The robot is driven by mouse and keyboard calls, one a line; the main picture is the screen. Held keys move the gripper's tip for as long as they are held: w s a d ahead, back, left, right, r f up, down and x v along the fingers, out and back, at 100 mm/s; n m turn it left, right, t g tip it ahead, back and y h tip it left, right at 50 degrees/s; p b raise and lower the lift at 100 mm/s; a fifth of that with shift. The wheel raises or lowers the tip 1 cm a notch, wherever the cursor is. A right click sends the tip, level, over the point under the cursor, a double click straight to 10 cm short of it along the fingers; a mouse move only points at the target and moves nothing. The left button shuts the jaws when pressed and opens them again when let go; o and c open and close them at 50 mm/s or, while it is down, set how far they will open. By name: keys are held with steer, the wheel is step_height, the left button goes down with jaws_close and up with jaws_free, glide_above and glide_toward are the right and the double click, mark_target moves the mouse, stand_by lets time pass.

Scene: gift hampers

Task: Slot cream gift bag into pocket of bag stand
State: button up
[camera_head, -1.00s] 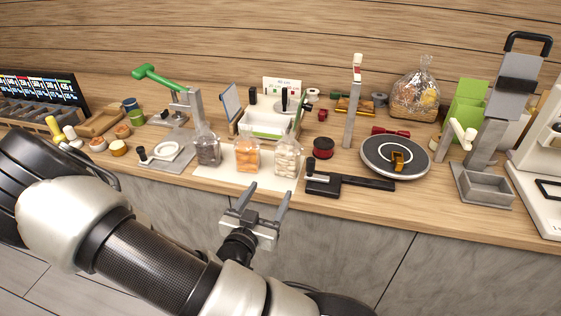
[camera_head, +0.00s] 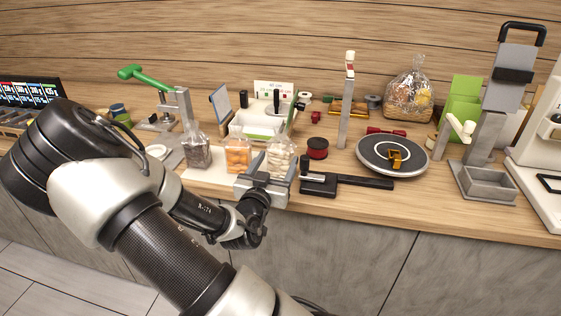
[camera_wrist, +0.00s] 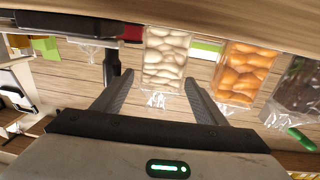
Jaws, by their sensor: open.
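The cream gift bag (camera_head: 279,158) is a clear bag with pale cream contents. It stands at the right end of a row of bags on a white mat (camera_head: 205,177). In the wrist view the bag (camera_wrist: 168,55) lies ahead of my gripper (camera_wrist: 160,78), its clear gathered end between the two fingers. My gripper (camera_head: 267,172) is open at the counter's front edge, with its fingers spread and no visible grip on the bag. I cannot tell for sure which fixture is the bag stand; a grey stand with an open box-like pocket (camera_head: 488,184) is at the right.
An orange-filled bag (camera_head: 237,155) and a dark-filled bag (camera_head: 196,151) stand close to the left. A black-handled tool (camera_head: 345,182) and a red spool (camera_head: 317,148) are just right. A round turntable (camera_head: 392,155) sits farther right. A white-and-green tray (camera_head: 258,127) is behind.

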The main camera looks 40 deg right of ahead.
mark_target(277, 159)
steer(key=x, duration=0.3)
steer(key=shift+w+d+f, duration=0.25)
steer(key=shift+w+f, duration=0.1)
steer(key=shift+f, duration=0.05)
steer(key=shift+w+d, duration=0.4)
steer(key=shift+d, duration=0.1)
steer(key=c, duration=0.9)
steer(key=shift+r, duration=0.15)
